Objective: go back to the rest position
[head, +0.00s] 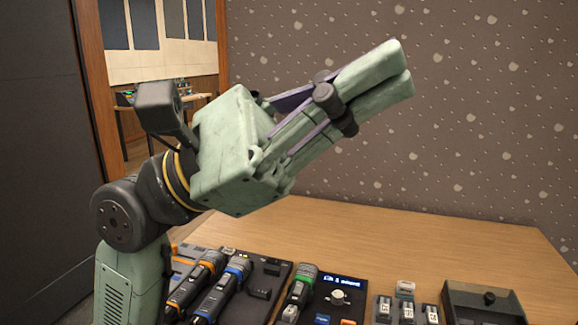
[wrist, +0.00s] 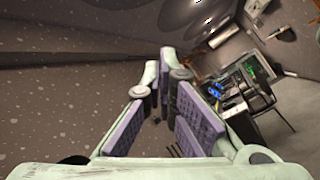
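My gripper (head: 398,70) is raised above the table at the upper middle of the head view, pointing up and to the right. Its two pale green fingers lie close together, with nothing seen between them. In the wrist view my gripper (wrist: 158,78) shows purple inner pads, and the fingertips come close together at the far end. The gripper looks shut and empty. It is clear of the table and everything on it.
A wooden table (head: 440,240) spans the bottom. Along its front lie microphone-like handsets (head: 220,288), a black panel with a lit display (head: 342,283), small labelled blocks (head: 407,309) and an open dark tray (head: 485,300). A speckled wall (head: 480,120) stands behind. The table's back is clear.

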